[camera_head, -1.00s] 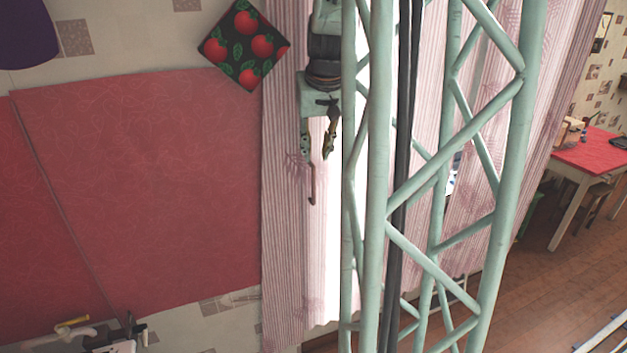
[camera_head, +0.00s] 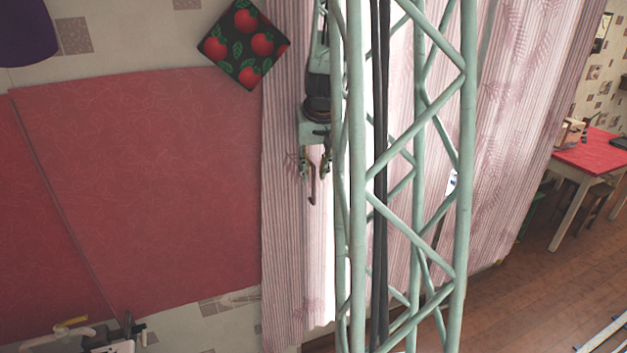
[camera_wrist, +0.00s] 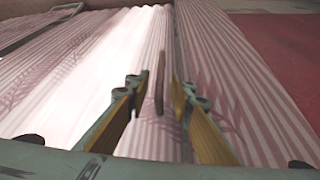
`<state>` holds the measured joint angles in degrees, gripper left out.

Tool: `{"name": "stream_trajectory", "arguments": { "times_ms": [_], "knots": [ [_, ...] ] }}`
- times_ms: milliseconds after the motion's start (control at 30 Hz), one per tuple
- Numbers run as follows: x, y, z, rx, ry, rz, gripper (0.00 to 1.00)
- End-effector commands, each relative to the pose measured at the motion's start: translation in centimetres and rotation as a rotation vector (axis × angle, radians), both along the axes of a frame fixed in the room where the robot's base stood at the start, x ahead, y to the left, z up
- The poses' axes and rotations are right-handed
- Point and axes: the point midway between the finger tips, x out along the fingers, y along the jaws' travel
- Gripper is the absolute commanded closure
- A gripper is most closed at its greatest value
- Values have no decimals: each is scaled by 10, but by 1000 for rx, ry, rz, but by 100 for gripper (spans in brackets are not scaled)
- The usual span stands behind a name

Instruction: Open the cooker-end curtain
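The pink striped curtain has a left panel (camera_head: 283,220) beside the red surface and a right panel (camera_head: 520,120) beyond my lattice mast. I cannot tell which is the cooker end. A thin brown pull rod (camera_head: 312,192) hangs in front of the left panel. My gripper (camera_head: 314,172) is at the rod's height, with its fingers on either side of it in this view. In the wrist view my gripper (camera_wrist: 162,90) is open, and the rod (camera_wrist: 160,80) shows between its fingers, touching neither visibly. The mast hides part of the curtain and the gap.
A bright gap (camera_wrist: 85,75) shows left of the rod in the wrist view. A red surface (camera_head: 150,190) fills the left, with a dark apple-patterned square (camera_head: 243,45) above. A red table (camera_head: 590,153) stands far right. Bare wooden floor (camera_head: 540,290) lies lower right.

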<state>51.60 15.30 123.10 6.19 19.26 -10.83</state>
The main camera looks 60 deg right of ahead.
Motion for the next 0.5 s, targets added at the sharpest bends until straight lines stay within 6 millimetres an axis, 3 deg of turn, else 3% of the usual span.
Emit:
{"name": "stream_trajectory", "arguments": {
  "times_ms": [200, 500],
  "knots": [
    [5, -5, -19, 0, 1, 1, 79],
    [9, -9, -31, 0, 1, 1, 79]
  ]
}}
